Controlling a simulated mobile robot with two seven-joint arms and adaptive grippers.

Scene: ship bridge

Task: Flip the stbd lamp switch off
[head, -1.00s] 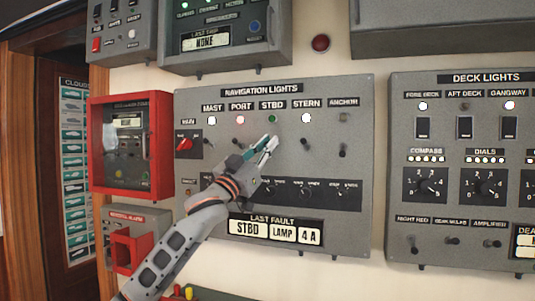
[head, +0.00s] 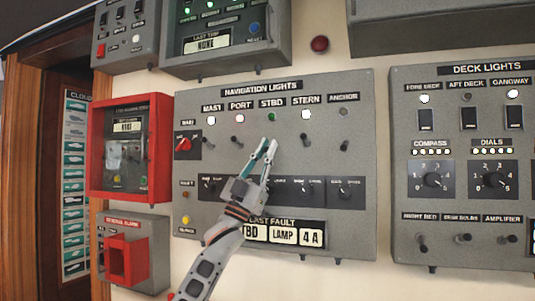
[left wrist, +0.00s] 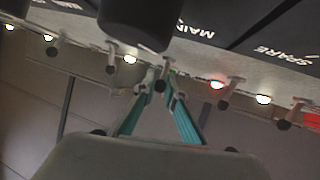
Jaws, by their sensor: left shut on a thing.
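The grey navigation lights panel (head: 330,95) is on the wall. The green STBD lamp (head: 272,115) is in its upper row, between the red PORT lamp (head: 239,118) and the white STERN lamp (head: 306,114). My left gripper (head: 269,146) is just below the STBD lamp, its fingers pointing up the panel. In the left wrist view its teal fingers close around the STBD switch (left wrist: 160,85), a small dark-tipped toggle. The fingers mostly hide this toggle in the head view, and I cannot tell which way it is tilted. My right gripper is not in view.
The PORT switch (head: 237,141) and STERN switch (head: 305,142) stick out close on either side. Mode knobs (head: 300,187) sit below. The deck lights panel (head: 460,140) is to the right, and a red box (head: 130,147) to the left.

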